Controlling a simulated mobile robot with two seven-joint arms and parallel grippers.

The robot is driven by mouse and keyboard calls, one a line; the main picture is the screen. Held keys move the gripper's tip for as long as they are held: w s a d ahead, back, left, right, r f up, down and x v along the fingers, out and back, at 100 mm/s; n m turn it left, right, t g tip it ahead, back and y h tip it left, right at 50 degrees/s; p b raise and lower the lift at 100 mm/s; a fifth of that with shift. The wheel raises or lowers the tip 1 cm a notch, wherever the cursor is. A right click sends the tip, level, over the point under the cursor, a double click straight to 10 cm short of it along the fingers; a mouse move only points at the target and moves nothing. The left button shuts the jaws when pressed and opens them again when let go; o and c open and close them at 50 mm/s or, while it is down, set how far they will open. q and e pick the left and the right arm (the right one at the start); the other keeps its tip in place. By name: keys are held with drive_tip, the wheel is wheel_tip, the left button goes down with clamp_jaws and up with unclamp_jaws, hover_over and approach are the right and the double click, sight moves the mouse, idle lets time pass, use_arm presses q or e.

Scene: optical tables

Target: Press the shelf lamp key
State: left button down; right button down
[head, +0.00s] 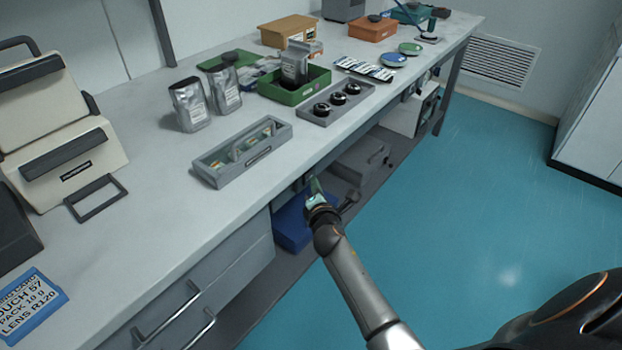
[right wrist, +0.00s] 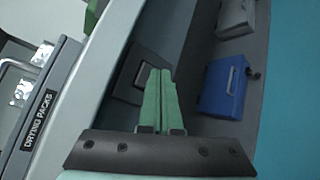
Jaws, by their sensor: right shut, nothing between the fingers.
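My right gripper (head: 316,189) is at the bench's front edge, below the bench top. In the right wrist view its green fingers (right wrist: 160,72) are together and hold nothing. A dark plate with a small square key (right wrist: 142,75) sits under the bench edge, just left of the fingertips. This appears to be the shelf lamp key; I see no readable label on it. The fingers hide part of it, and I cannot tell whether they touch it. In the head view the key is not clearly seen. My left gripper is not in view.
A grey tray labelled "DRYING PACKS" (right wrist: 38,95) lies on the bench (head: 150,215) near the edge; it also shows in the head view (head: 215,181). A blue box (right wrist: 222,88) and a grey case (head: 362,158) are on the lower shelf. The blue floor (head: 470,220) is clear.

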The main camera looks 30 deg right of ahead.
idle(0.4)
drive_tip(key=shift+s+d, duration=0.1)
drive_tip(key=shift+s, duration=0.25)
drive_tip(key=shift+s+p, duration=0.1)
drive_tip(key=shift+p, duration=0.2)
drive_tip(key=s, duration=0.1)
drive_tip(key=s+d+p, duration=0.1)
drive_tip(key=s, duration=0.1)
drive_tip(key=s+d+p, duration=0.1)
drive_tip(key=s, duration=0.1)
drive_tip(key=shift+s+d, duration=0.2)
idle(0.3)
